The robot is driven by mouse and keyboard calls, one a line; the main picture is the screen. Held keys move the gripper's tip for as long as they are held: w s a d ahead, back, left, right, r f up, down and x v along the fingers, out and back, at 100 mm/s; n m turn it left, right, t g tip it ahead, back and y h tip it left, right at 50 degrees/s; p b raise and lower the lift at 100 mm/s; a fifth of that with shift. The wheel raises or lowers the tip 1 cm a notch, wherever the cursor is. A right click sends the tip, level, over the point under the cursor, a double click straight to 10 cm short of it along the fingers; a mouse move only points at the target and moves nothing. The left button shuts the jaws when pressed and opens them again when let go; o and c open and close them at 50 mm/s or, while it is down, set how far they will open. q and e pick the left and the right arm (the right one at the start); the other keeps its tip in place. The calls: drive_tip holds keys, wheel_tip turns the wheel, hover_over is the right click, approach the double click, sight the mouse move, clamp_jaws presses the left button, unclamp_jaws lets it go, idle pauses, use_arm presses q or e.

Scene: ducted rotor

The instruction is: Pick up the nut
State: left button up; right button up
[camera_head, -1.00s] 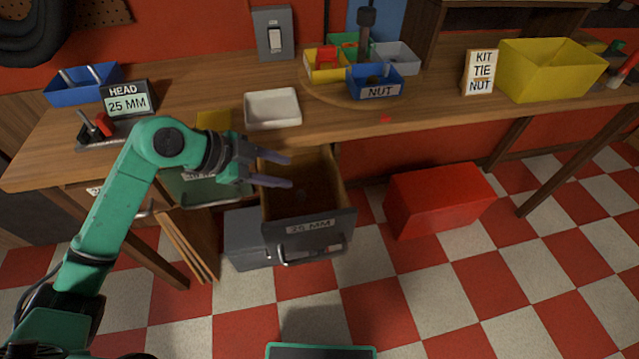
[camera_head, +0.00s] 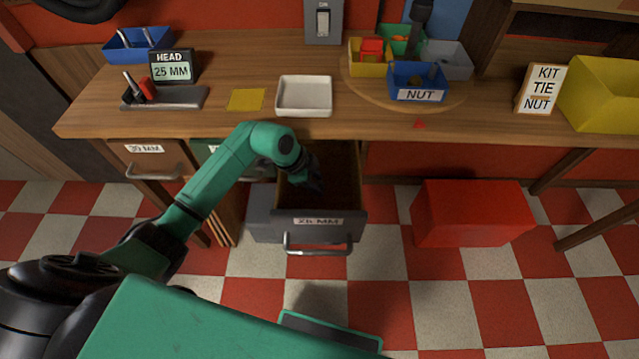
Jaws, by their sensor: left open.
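No nut can be made out clearly. A blue bin labelled NUT (camera_head: 418,84) stands on the round wooden board on the bench, and small dark shapes show inside it. An open drawer labelled 25 MM (camera_head: 318,226) hangs out under the bench, its inside dark and partly hidden by my arm. My left gripper (camera_head: 315,182) points down at the mouth of this drawer. It is open, and its dark fingers are hard to tell from the drawer's inside. My right gripper is not in view.
A white tray (camera_head: 304,96), a yellow pad (camera_head: 246,99) and a HEAD 25 MM display (camera_head: 172,67) stand on the bench. A KIT TIE NUT sign (camera_head: 541,89) and a yellow crate (camera_head: 604,96) are at right. A red box (camera_head: 471,213) sits on the floor.

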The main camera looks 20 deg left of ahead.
use_arm(q)
drive_tip(key=shift+w+d+f, duration=0.1)
drive_tip(key=shift+f, duration=0.05)
clamp_jaws()
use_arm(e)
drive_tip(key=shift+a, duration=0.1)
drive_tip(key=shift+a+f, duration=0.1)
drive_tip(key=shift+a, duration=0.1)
